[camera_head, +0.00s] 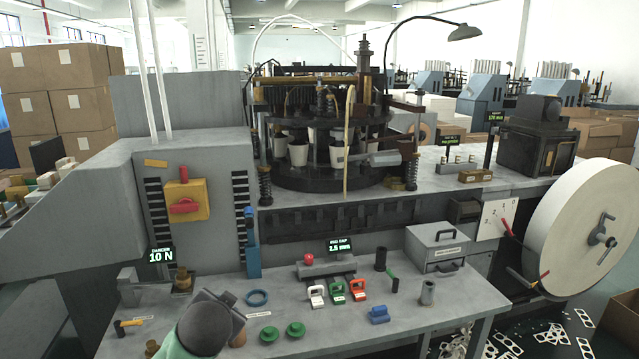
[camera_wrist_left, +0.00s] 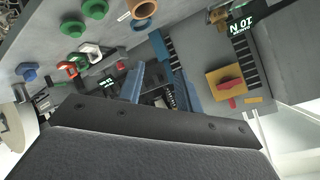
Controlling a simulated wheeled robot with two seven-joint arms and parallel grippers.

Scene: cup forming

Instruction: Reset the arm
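My left arm (camera_head: 205,325) comes in at the bottom of the head view, over the front-left part of the workbench. Its dark wrist hides part of the bench, and its fingertips do not show clearly there. In the left wrist view, two bluish fingers of my left gripper (camera_wrist_left: 160,84) stand apart, with the machine showing between them. Nothing is seen held. The wrist view looks across the bench toward the machine, turned upside down. My right arm and right gripper are not in view.
The grey workbench (camera_head: 345,325) carries a blue ring (camera_head: 257,298), green knobs (camera_head: 296,329), coloured clamps (camera_head: 337,290) and a grey drawer box (camera_head: 435,247). The forming machine (camera_head: 325,150) stands behind. A large white reel (camera_head: 585,228) is at right. Air above the bench is clear.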

